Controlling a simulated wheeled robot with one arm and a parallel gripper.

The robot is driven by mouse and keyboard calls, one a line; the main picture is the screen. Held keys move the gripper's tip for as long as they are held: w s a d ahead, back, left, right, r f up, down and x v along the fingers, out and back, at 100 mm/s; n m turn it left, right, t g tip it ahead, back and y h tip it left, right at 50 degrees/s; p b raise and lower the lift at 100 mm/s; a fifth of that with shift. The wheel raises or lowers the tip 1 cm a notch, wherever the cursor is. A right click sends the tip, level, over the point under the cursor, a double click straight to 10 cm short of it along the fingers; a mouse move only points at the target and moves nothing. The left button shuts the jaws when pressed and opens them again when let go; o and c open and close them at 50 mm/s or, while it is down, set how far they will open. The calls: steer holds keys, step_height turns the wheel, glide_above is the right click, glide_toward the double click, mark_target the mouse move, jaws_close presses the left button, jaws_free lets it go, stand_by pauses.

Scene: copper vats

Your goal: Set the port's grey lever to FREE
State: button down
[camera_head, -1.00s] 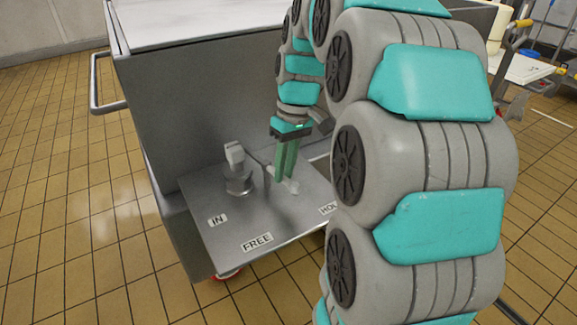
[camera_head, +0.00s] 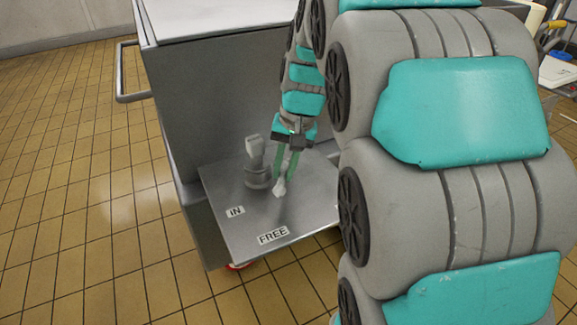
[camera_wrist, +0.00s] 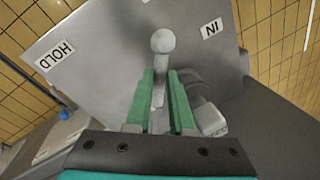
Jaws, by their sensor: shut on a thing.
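The grey lever (camera_head: 279,188) ends in a pale round knob, which also shows in the wrist view (camera_wrist: 162,41). My gripper (camera_head: 286,172) is shut on the lever; its green fingers lie on either side of the bar in the wrist view (camera_wrist: 161,74), with the knob beyond the tips. The pivot end is hidden by my gripper. The grey port fitting (camera_head: 257,178) stands beside the lever on the metal plate (camera_head: 240,240).
The plate juts from a large grey metal vat (camera_head: 215,105) with a side handle (camera_head: 119,80). Open tiled floor (camera_head: 70,230) lies to the left and front.

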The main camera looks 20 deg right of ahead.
steer(key=shift+w+a, duration=0.1)
steer(key=shift+a, duration=0.05)
stand_by(0.3)
steer(key=c, duration=0.8)
jaws_free()
steer(key=shift+s+d+r, duration=0.15)
steer(key=shift+d+r, duration=0.05)
steer(key=shift+r, duration=1.1)
steer(key=shift+s+d+r, duration=0.15)
steer(key=shift+d+r, duration=0.1)
steer(key=shift+r, duration=1)
steer(key=shift+s+d+r, duration=0.15)
steer(key=shift+d+r, duration=0.05)
steer(key=shift+r, duration=1.1)
